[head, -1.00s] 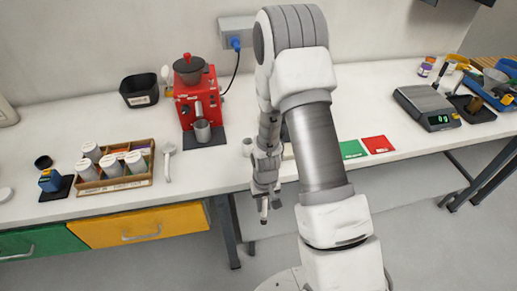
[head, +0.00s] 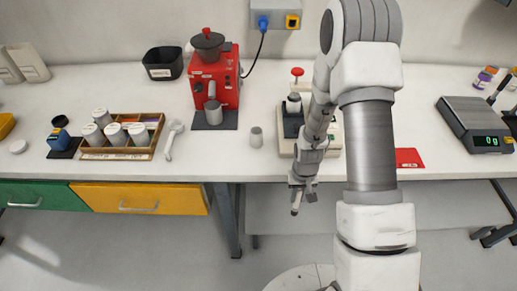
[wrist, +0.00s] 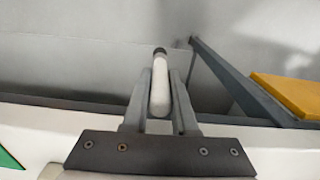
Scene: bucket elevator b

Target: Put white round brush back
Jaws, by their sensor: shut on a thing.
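My gripper (wrist: 157,105) is shut on the white round brush (wrist: 160,92). In the wrist view the brush is a slim white rounded stick between the two grey fingers, with a dark tip at its far end. In the head view my gripper (head: 301,186) hangs just off the front edge of the white bench, pointing down. The brush's lower end (head: 295,208) shows below the fingers over the floor; its upper part is hidden by the fingers.
The bench (head: 230,163) holds a red grinder (head: 208,85), a black bin (head: 163,64), a wooden rack of canisters (head: 135,153), a white scoop (head: 172,138), a small cup (head: 256,137), a device partly behind my arm (head: 287,122) and a scale (head: 472,125). Bare bench lies around the cup.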

